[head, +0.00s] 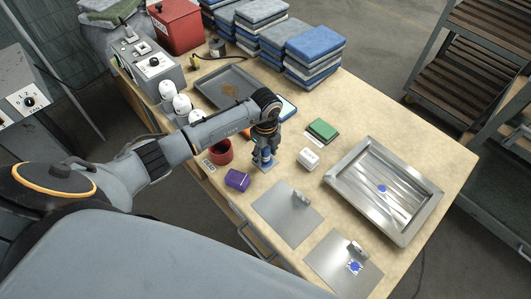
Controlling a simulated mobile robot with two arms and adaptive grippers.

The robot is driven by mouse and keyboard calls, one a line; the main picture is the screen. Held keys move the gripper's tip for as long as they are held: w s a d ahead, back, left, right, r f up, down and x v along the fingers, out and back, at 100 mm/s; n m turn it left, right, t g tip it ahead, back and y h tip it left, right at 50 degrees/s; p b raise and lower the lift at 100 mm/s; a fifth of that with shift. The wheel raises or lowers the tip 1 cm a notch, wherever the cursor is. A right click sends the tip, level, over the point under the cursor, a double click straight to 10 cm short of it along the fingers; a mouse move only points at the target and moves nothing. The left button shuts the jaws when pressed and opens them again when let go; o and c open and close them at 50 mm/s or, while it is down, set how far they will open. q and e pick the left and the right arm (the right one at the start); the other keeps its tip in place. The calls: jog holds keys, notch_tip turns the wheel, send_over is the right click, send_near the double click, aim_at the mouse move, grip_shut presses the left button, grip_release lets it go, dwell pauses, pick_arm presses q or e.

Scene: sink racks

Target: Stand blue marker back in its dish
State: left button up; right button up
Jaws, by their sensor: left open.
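My left gripper (263,161) points down over the middle of the wooden table, its fingers apart. Blue shows at its fingertips; I cannot tell whether this is part of the gripper or a thing between them. A small round blue piece (382,188) lies in the wide steel tray (362,226), to the right of the gripper. Another blue patch (355,267) is on the front metal plate (335,262). I cannot tell which blue thing is the marker. No dish is clearly recognisable; a red round container (220,150) stands just left of the gripper. My right gripper is out of view.
A purple box (237,180), a white block (308,158) and a green pad (322,130) are close to the gripper. A second metal plate (285,217) lies in front. A grey tray (215,87) and folded cloth stacks (314,50) are at the back.

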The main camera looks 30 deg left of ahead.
pick_arm(q)
notch_tip(320, 180, up, 12)
jog(key=shift+r+b, duration=0.1)
jog(key=shift+b, duration=0.45)
dwell(0.3)
